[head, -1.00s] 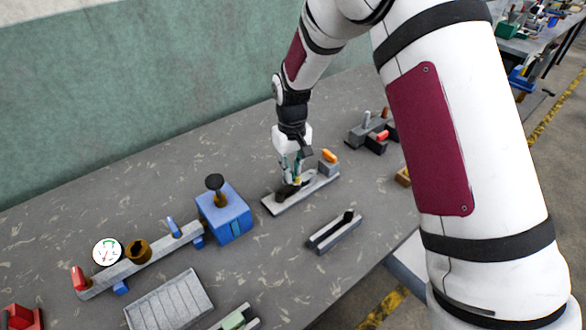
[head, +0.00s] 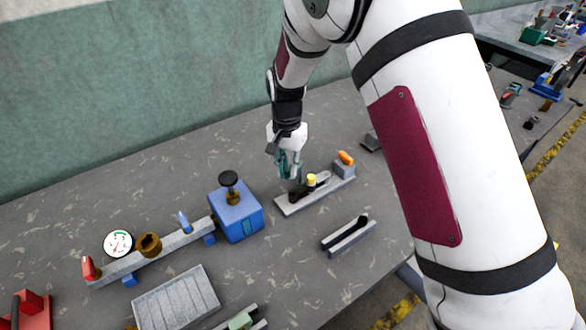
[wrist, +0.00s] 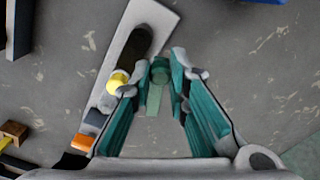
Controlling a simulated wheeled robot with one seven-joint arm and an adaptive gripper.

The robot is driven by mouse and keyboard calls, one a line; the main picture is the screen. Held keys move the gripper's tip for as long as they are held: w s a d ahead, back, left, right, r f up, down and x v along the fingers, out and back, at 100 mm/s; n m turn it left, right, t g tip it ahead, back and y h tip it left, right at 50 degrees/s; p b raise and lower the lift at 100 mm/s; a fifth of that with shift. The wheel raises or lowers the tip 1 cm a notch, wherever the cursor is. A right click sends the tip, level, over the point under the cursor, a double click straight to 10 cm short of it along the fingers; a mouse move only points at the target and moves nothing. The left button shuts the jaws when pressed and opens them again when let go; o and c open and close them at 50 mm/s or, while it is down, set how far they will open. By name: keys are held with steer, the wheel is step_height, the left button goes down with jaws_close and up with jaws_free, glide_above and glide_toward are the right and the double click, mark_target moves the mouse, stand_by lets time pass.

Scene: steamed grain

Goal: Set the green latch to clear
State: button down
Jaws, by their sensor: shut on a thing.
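A grey plate (head: 290,209) on the bench carries a dark elongated part, a yellow knob (head: 311,180) and an orange-topped block (head: 344,168). The wrist view shows the same plate (wrist: 158,17) and yellow knob (wrist: 117,80) left of the fingers. My gripper (head: 293,177) is at the plate's far left side. In the wrist view my gripper (wrist: 163,75) has teal fingers closed around a small pale green piece (wrist: 154,98), apparently the green latch. I cannot tell whether that piece is joined to the plate.
A blue box (head: 236,218) with a black knob and a grey rail (head: 165,249) with a gauge stand to the left. A grey channel (head: 348,238) lies in front. A ribbed tray (head: 176,298) lies at the lower left. Bare bench lies behind my gripper.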

steer(key=shift+w+a+m, duration=0.35)
steer(key=shift+a+m, duration=0.15)
steer(key=shift+m, duration=0.5)
steer(key=shift+w, duration=0.1)
steer(key=c, duration=1.5)
jaws_free()
steer(key=shift+a, duration=0.1)
steer(key=shift+c, duration=0.2)
steer(key=shift+r, duration=0.15)
step_height(320, 180, up, 12)
